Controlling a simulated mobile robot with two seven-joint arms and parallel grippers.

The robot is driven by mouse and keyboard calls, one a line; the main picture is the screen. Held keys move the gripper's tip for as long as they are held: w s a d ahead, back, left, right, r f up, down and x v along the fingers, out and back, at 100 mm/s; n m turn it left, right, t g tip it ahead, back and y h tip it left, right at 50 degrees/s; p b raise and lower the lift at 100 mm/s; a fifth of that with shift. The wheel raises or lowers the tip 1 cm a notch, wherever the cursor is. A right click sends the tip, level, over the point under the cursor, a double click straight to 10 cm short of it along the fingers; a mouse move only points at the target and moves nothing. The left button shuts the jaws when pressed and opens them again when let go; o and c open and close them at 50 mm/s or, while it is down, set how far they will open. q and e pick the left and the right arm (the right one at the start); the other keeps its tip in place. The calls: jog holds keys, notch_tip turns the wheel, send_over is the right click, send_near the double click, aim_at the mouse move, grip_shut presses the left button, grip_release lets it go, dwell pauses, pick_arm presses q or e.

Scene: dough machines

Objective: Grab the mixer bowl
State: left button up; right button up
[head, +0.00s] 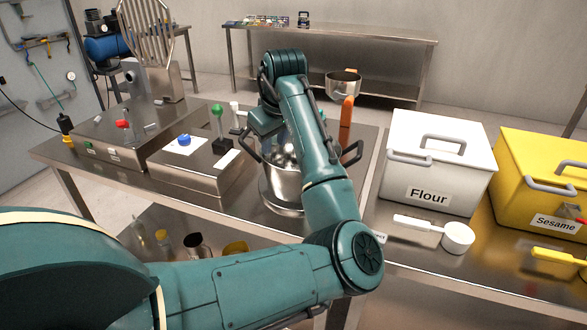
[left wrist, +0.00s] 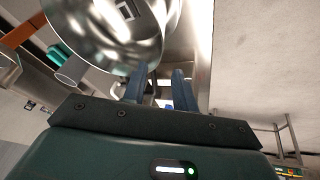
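The mixer bowl (head: 281,185) is a shiny steel bowl with dark side handles, standing upright on the steel table. My left forearm covers much of it in the head view. In the left wrist view the bowl (left wrist: 112,35) fills the upper left, its curved wall close to the fingers. My left gripper (left wrist: 160,84) is open, with a gap between its two fingers, beside the bowl. A dark piece shows between the fingers, perhaps a handle; contact cannot be told. In the head view the fingertips are hidden behind my arm. My right gripper is not in view.
A white Flour bin (head: 437,165), a white scoop (head: 457,237) and a yellow Sesame bin (head: 545,180) stand to the right. Control boxes with a blue button (head: 184,140) and a green knob (head: 217,110) lie left. A small steel pan (head: 343,85) is behind the arm.

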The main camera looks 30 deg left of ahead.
pick_arm(q)
send_over(268, 171)
jog(key=s+d, duration=0.1)
jog(key=d, duration=0.1)
jog(key=f, duration=0.7)
jog(key=shift+d, duration=0.2)
jog(key=shift+a+p+x, duration=0.1)
jog(key=shift+p+x, duration=0.05)
jog(key=shift+x, duration=1.2)
jog(key=shift+a+p+x, duration=0.15)
jog(key=shift+x, duration=1.15)
jog(key=shift+s+r, duration=0.1)
jog(key=shift+s, duration=0.05)
jog(key=shift+c, duration=0.2)
grip_shut()
